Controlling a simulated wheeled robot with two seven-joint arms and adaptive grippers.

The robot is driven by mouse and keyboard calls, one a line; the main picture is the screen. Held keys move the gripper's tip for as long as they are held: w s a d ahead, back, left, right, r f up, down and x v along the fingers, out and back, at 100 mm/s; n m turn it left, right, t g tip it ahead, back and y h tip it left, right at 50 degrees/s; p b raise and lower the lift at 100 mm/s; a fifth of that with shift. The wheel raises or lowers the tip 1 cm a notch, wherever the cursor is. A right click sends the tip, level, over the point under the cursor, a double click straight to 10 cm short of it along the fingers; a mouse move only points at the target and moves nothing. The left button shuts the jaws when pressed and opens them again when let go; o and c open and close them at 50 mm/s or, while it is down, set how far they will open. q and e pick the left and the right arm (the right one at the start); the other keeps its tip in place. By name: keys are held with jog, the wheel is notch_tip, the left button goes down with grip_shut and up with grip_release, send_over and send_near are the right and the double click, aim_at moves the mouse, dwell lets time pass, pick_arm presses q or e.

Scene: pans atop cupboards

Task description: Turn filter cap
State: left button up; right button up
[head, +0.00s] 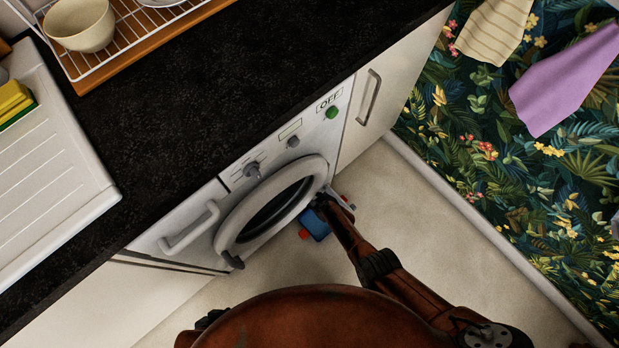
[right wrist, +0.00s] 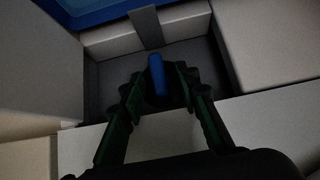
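The filter cap's blue grip (right wrist: 157,75) stands upright in a dark recess in the right wrist view. My right gripper (right wrist: 160,82) has its fingers on either side of the grip, with what look like narrow gaps, so it seems open around it. In the head view the right gripper (head: 322,204) is low at the washing machine's (head: 262,182) lower right corner. The cap is hidden there. My left gripper is not in view.
A blue object with red parts (head: 315,225) is beside the right gripper at the machine's foot; blue also shows at the wrist view's top left (right wrist: 90,10). The dark worktop (head: 190,90) overhangs nearby. The pale floor (head: 400,200) to the right is clear.

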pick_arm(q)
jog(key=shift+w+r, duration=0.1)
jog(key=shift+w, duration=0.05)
pick_arm(e)
jog(key=shift+s+d, duration=0.1)
jog(key=shift+s, duration=0.05)
jog(key=s+d, duration=0.7)
jog(key=s, duration=0.3)
jog(key=shift+s+r, duration=0.15)
jog(key=shift+r, duration=0.25)
pick_arm(q)
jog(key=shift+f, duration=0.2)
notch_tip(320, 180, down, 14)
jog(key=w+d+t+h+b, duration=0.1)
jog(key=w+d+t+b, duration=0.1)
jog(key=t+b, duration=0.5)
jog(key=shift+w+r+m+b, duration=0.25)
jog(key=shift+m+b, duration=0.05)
jog(key=shift+b, duration=1.3)
pick_arm(e)
jog(key=w+a+t+y, duration=0.2)
jog(key=w+a+t, duration=0.1)
jog(key=w+a, duration=0.4)
jog(key=shift+w+r+y, duration=0.15)
jog(key=shift+w+y, duration=0.15)
jog(key=shift+w, duration=1.3)
